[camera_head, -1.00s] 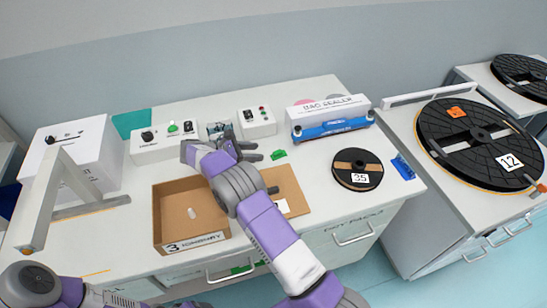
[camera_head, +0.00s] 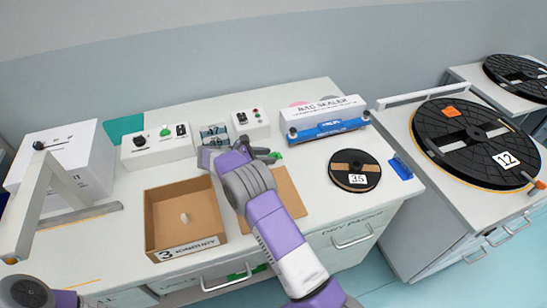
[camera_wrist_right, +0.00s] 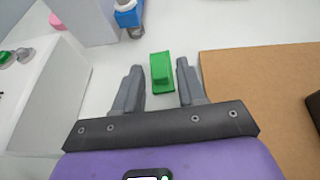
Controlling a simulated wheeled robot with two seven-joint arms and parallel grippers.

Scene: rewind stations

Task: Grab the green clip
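The green clip (camera_wrist_right: 161,70) lies on the white table. In the right wrist view it is just beyond and between the two fingertips of my right gripper (camera_wrist_right: 157,70), which is open and empty. In the head view the clip (camera_head: 276,155) is partly hidden beside the right gripper (camera_head: 268,154). My left arm shows only as a rounded link at the lower left of the head view; its gripper is out of view.
A cardboard box (camera_head: 150,215) with a small white piece inside stands left of my right arm. A flat cardboard sheet (camera_head: 289,189) lies under that arm. The bag sealer (camera_head: 325,118) and a black reel (camera_head: 355,171) stand to the right. Control boxes (camera_head: 157,147) line the back.

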